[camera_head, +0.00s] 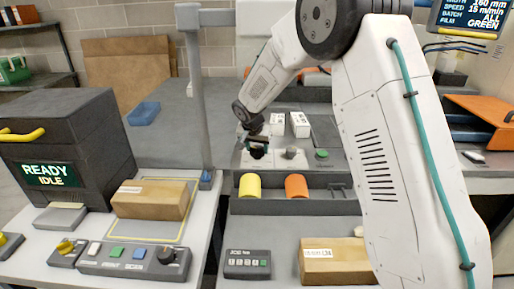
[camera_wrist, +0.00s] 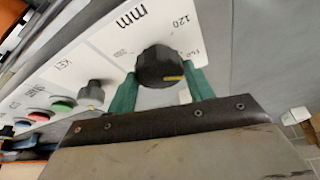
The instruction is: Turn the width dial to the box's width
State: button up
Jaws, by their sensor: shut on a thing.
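The width dial (camera_wrist: 160,66), a black knob with a yellow pointer, stands on a white plate marked "mm" in the wrist view. Its yellow pointer points to the lower right. The marking 120 is at the upper right; other numbers are hard to read. My gripper (camera_wrist: 163,90) has its green fingers on either side of the dial, shut on it. In the head view my gripper (camera_head: 257,146) is over the grey machine's panel and hides the dial. The screen (camera_head: 468,17) at the top right reads 160 mm, 15 m/min, ALL, GREEN.
A cardboard box (camera_head: 150,199) lies on the left bench, another labelled box (camera_head: 340,265) at the front right. A smaller key knob (camera_wrist: 90,93) and coloured buttons sit beside the dial. Yellow (camera_head: 250,185) and orange (camera_head: 296,186) rolls stand in front of the panel.

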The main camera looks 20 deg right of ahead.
jog(key=o, duration=1)
jog(key=v, duration=0.7)
jog(key=shift+s+a+r, duration=0.1)
jog(key=shift+s+r, duration=0.1)
jog(key=shift+r, duration=0.15)
